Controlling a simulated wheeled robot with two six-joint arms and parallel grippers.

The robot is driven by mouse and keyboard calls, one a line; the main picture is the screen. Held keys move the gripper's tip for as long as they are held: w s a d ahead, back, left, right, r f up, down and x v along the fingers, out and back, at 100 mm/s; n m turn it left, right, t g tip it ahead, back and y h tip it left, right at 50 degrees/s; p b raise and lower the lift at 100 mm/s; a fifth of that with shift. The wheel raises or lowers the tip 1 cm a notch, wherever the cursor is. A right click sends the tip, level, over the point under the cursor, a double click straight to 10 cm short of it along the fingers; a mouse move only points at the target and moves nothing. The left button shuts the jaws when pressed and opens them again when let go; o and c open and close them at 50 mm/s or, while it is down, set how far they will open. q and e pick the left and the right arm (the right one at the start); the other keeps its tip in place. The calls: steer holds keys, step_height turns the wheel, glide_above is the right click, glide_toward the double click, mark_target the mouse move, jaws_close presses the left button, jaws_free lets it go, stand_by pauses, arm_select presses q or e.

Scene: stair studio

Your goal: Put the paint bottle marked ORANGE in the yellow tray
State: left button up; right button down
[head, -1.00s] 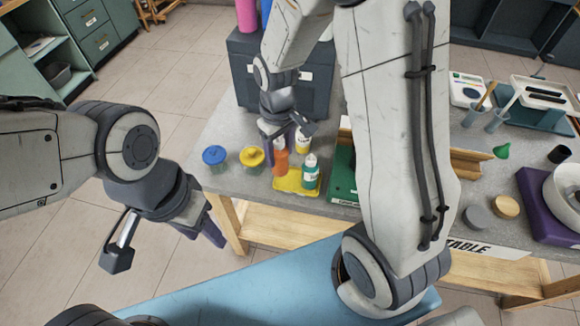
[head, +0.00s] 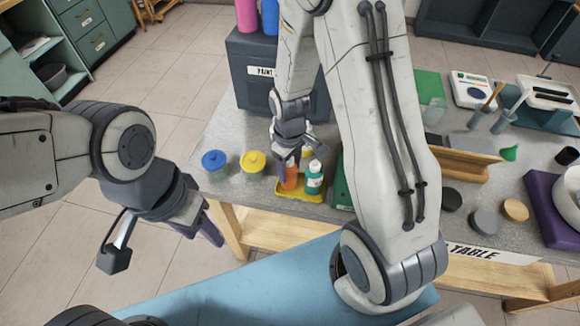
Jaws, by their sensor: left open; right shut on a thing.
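The orange paint bottle (head: 291,180) is upright between the fingers of my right gripper (head: 287,163), which is shut on it. The bottle is at the left part of the yellow tray (head: 303,197); I cannot tell whether its base touches the tray. A teal-green bottle with a white cap (head: 315,180) stands in the tray just to its right. Another bottle with a yellow label (head: 306,153) shows partly behind them, mostly hidden. My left gripper (head: 202,232) is open and empty, low in front of the table's left edge.
A blue-lidded jar (head: 214,162) and a yellow-lidded jar (head: 253,161) stand left of the tray. A dark paint cabinet (head: 250,85) is behind. A green board (head: 344,185) lies close to the tray's right, partly hidden by my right arm.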

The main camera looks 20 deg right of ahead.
steer(key=shift+f, duration=0.15)
steer(key=shift+c, duration=1)
jaws_free()
step_height(320, 180, up, 12)
steer(key=shift+f, duration=0.15)
steer(key=shift+a+r, duration=0.15)
steer(key=shift+r, duration=0.15)
steer(key=s+a+r, duration=0.2)
steer(key=s+a, duration=0.4)
steer(key=s, duration=0.3)
steer(key=s+a+r+n+y, duration=0.1)
steer(key=s+a+r, duration=0.2)
steer(key=s+a, duration=0.3)
steer(key=s, duration=0.3)
steer(key=shift+r, duration=0.25)
